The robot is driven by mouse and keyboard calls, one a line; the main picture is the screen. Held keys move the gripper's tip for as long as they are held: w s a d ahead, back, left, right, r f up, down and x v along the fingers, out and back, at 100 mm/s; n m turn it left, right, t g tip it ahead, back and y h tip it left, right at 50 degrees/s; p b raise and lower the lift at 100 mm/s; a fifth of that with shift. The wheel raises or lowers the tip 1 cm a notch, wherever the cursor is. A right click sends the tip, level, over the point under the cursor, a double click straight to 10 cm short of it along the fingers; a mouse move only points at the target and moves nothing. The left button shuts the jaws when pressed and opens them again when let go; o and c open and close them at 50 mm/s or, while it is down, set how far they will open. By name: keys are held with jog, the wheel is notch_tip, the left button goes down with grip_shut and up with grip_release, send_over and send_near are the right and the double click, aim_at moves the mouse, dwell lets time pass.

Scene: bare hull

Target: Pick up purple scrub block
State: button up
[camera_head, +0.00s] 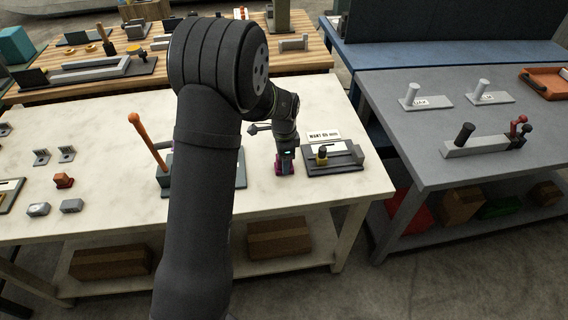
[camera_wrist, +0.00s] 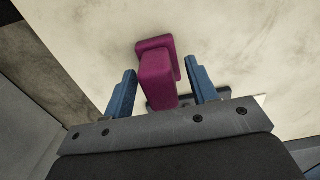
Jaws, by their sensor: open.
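The purple scrub block (camera_wrist: 155,82) stands on the cream tabletop, with a wider flat part and a raised part facing the wrist camera. In the head view the block (camera_head: 285,168) shows as a small purple patch below my gripper (camera_head: 285,160). In the wrist view my gripper (camera_wrist: 160,92) is open, with one blue finger on each side of the block. Gaps show between the fingers and the block.
A dark fixture (camera_head: 335,158) with a labelled card stands close to the right of the block. A grey base with an orange lever (camera_head: 148,142) stands to the left. The cream table's (camera_head: 100,205) front edge is nearby, and a grey table (camera_head: 420,170) stands at right.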

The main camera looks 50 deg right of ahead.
jog(key=shift+f, duration=0.15)
jog(key=shift+c, duration=0.2)
jog(key=c, duration=1.1)
jog(key=shift+o, duration=0.2)
jog(key=shift+r, duration=0.45)
jog(key=r, duration=0.3)
jog(key=shift+s+r, duration=0.4)
jog(key=s+a+r, duration=0.1)
jog(key=s+r, duration=0.5)
jog(key=s, duration=0.4)
jog(key=shift+s+a+r, duration=0.2)
jog(key=shift+s+a, duration=0.1)
jog(key=shift+s, duration=0.1)
